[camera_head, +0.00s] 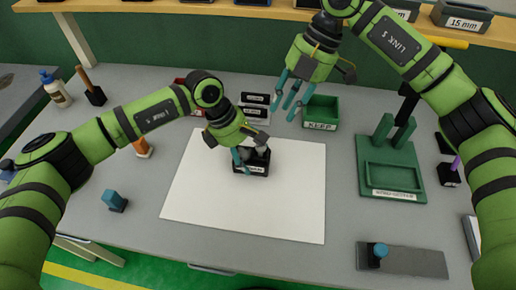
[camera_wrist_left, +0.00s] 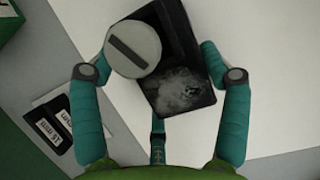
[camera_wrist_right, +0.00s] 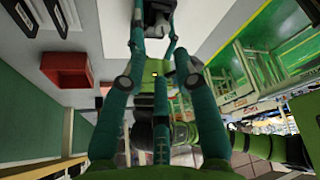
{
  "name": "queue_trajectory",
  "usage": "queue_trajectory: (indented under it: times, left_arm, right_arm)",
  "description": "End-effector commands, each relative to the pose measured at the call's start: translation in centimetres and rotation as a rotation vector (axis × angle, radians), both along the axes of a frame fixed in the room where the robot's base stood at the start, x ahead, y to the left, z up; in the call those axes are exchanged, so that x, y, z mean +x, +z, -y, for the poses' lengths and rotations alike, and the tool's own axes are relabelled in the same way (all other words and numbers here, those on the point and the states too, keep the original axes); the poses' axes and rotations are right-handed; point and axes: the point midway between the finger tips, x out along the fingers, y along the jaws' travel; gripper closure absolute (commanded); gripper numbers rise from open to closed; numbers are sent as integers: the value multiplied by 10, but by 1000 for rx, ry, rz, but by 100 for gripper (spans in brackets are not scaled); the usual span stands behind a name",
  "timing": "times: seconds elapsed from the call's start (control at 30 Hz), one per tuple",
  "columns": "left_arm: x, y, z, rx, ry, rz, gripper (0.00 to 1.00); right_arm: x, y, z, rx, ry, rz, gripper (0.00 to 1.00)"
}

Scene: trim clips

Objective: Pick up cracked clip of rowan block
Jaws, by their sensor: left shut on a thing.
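A black block (camera_head: 252,169) with a white label sits on the white mat (camera_head: 290,205); I cannot read the label. My left gripper (camera_head: 246,152) is over it. In the left wrist view a round grey slotted disc sits on one end of the block (camera_wrist_left: 182,85), and a pale, smudged patch covers the other end. My left gripper (camera_wrist_left: 158,48) is shut with its fingertips on both sides of the block. I cannot make out a crack. My right gripper (camera_head: 291,97) is open and empty, raised behind and right of the block.
A green bin (camera_head: 321,108) and black labelled blocks (camera_head: 255,99) stand behind the mat. A green fixture (camera_head: 392,180) with two uprights is at the right. A grey plate (camera_head: 415,262) with a blue-topped piece lies front right. A blue piece (camera_head: 113,199) stands at the left.

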Motion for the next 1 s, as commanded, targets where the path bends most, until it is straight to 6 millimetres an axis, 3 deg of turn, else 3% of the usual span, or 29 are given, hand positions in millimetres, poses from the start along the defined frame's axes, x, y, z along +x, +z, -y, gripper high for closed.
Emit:
queue_trajectory:
  times: [0.3, 0.63, 1.0]
  left_arm:
    - [-1, -2, 0, 3, -2, -3, 62]
    - [-1, -2, -1, 4, -1, -4, 62]
    - [-1, -2, -1, 4, -1, -4, 62]
  right_arm:
    - [-9, -47, -19, -2, -1, 10, 70]
    - [-13, -68, -29, -2, -1, 11, 70]
    - [-22, -107, -48, -3, -1, 12, 70]
